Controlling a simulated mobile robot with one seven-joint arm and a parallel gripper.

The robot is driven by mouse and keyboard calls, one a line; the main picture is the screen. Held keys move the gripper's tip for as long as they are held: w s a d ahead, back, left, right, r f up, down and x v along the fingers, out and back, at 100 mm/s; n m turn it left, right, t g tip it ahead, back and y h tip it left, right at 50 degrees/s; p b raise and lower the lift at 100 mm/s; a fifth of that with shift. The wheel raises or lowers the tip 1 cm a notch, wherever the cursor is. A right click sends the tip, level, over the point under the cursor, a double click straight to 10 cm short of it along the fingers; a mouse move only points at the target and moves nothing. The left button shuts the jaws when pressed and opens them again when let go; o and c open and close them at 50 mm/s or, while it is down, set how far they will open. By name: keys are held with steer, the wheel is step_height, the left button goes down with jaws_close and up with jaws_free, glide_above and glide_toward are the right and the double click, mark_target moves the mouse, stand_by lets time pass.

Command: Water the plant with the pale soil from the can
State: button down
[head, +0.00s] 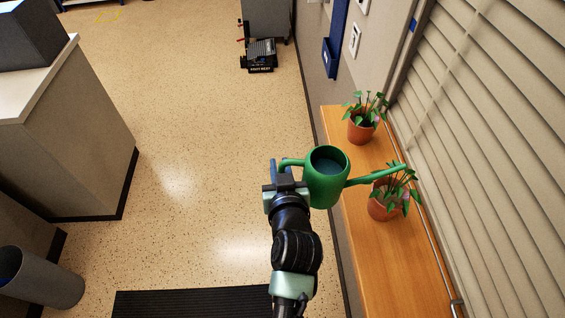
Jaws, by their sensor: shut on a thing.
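My gripper (284,172) is shut on the handle of the green watering can (324,188), on the can's left side. The can is held about upright at the left edge of the wooden shelf, and bluish water shows through its open top. Its long spout points right, with the tip above the leaves of the near potted plant (383,208). A far potted plant (362,127) stands farther along the shelf. Both have terracotta pots and green leaves. Leaves hide most of the soil, so I cannot tell which is pale. No water stream shows.
The wooden shelf (376,268) runs along the slatted blind (480,130) at right, with bare room in front of the near plant. A pipe runs along the blind's foot. The speckled floor (200,130) at left is open. A counter (75,140) and grey bin (42,278) stand farther left.

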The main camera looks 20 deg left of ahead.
steer(key=shift+f+b, duration=1.75)
steer(key=shift+f, duration=0.4)
steer(key=shift+a+r+m+y+p, duration=0.15)
steer(key=shift+r+m+y+p, duration=0.3)
steer(key=shift+r, duration=0.5)
steer(key=shift+a+r+m+y+p, duration=0.2)
steer(key=shift+r+p, duration=0.4)
steer(key=shift+r, duration=0.35)
steer(key=shift+a+r+m+y+p, duration=0.1)
steer(key=shift+r+m+y+p, duration=0.2)
steer(key=shift+r+p, duration=0.45)
steer(key=shift+r, duration=0.35)
steer(key=shift+s+r+m, duration=0.1)
steer(key=shift+r+m, duration=0.15)
steer(key=shift+r, duration=0.2)
steer(key=shift+r, duration=0.15)
steer(key=shift+r, duration=0.35)
stand_by(1.9)
